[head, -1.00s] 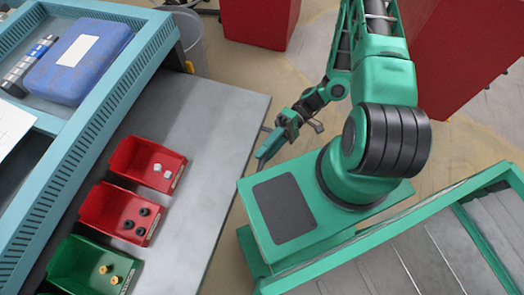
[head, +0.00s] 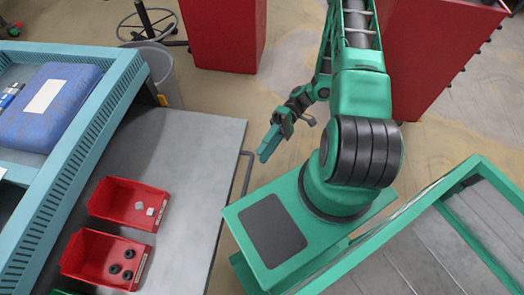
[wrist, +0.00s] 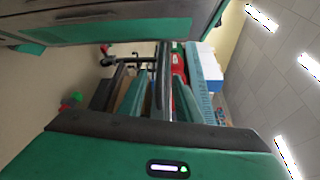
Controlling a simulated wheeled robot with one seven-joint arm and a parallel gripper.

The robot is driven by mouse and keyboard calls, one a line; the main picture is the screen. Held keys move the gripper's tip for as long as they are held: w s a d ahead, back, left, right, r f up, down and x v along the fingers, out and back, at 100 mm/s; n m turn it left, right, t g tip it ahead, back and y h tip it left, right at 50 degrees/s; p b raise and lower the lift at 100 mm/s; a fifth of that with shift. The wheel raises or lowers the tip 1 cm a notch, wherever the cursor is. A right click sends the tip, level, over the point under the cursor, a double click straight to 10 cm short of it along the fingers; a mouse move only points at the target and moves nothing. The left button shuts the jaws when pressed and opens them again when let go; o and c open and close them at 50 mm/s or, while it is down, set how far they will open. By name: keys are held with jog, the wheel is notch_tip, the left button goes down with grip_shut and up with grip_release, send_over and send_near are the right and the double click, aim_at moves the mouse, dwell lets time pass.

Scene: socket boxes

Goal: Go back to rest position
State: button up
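My gripper (head: 275,140) hangs at the end of my folded green arm, over the floor between the grey worktop and my base. It is apart from the worktop and empty. In the wrist view its two green fingers (wrist: 160,98) stand apart with a gap between them, and nothing is held. The arm is bent back on itself above my base.
A grey worktop (head: 190,150) carries a red bin with small light pieces (head: 125,203) and a red bin with black rings (head: 100,258). A blue case (head: 45,105) lies on the teal shelf (head: 105,115). Red cabinets (head: 225,35) and a grey waste bin (head: 165,75) stand behind.

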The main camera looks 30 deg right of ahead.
dwell(0.4)
jog(key=w+d+r+m+t+h, duration=0.25)
jog(key=d+r+h, duration=0.75)
jog(key=r, duration=0.5)
jog(key=s+d+r+m+t+h, duration=0.2)
jog(key=s+r, duration=0.3)
jog(key=r, duration=0.3)
jog(key=s+d+r+m+t+h, duration=0.3)
jog(key=s+d+r+m, duration=0.1)
jog(key=r, duration=0.4)
jog(key=shift+s+r+m, duration=0.25)
jog(key=shift+s+m, duration=0.3)
jog(key=shift+s+a+f, duration=0.1)
